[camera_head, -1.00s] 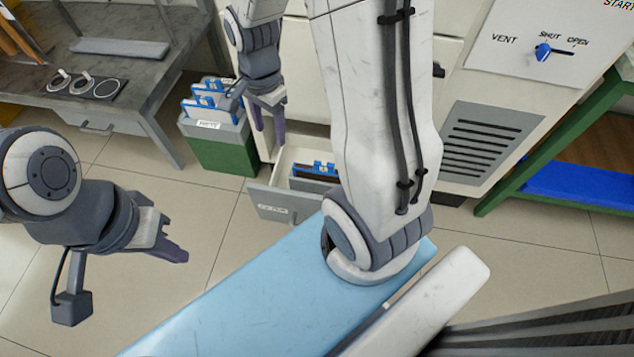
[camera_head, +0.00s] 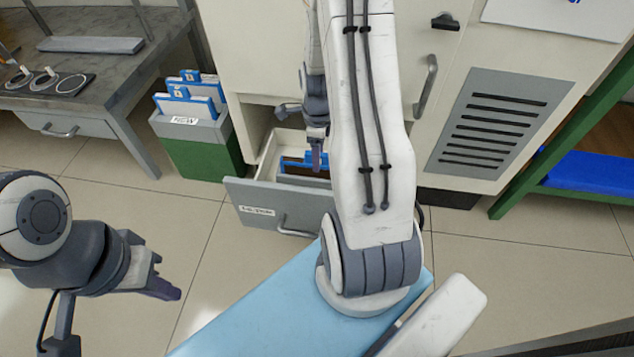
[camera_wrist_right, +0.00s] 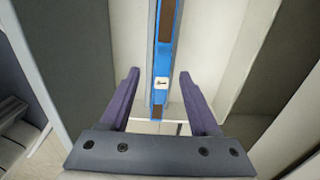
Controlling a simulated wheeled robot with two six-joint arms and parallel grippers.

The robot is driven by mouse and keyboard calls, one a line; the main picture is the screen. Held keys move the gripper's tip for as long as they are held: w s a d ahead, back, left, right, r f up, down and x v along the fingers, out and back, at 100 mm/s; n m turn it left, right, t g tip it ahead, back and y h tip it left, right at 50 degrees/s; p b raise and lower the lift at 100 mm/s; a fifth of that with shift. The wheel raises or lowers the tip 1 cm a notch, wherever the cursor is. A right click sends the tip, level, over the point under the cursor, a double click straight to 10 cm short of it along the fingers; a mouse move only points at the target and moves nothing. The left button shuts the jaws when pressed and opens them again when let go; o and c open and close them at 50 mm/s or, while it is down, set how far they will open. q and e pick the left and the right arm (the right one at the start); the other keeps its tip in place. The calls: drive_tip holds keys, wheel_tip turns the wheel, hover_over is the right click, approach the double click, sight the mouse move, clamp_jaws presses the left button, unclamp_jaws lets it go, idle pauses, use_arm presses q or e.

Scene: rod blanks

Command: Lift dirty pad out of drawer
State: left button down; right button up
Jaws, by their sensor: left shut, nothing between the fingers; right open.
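The dirty pad, brown in a blue frame, stands in the open drawer (camera_head: 252,198). In the head view the pad (camera_head: 302,166) is partly hidden by my right arm. My right gripper (camera_head: 318,160) points down over the drawer at the pad. In the right wrist view the pad's blue frame (camera_wrist_right: 161,70) with a small white tag lies between the two spread fingers of the right gripper (camera_wrist_right: 160,90), with gaps on both sides. My left gripper (camera_head: 165,288) is shut and empty at the lower left, away from the drawer.
A green and grey bin (camera_head: 205,145) with several blue-framed pads stands left of the drawer. A grey workbench (camera_head: 110,80) is at upper left. The white cabinet (camera_head: 260,50) rises behind the drawer. A green-framed shelf (camera_head: 540,165) stands at right.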

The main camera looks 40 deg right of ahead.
sight(317, 175)
wheel_tip(317, 175, down, 5)
drive_tip(key=b, duration=0.4)
drive_tip(key=shift+w+f, duration=0.15)
drive_tip(key=shift+f, duration=0.05)
drive_tip(key=shift+c, duration=0.3)
clamp_jaws()
idle(0.9)
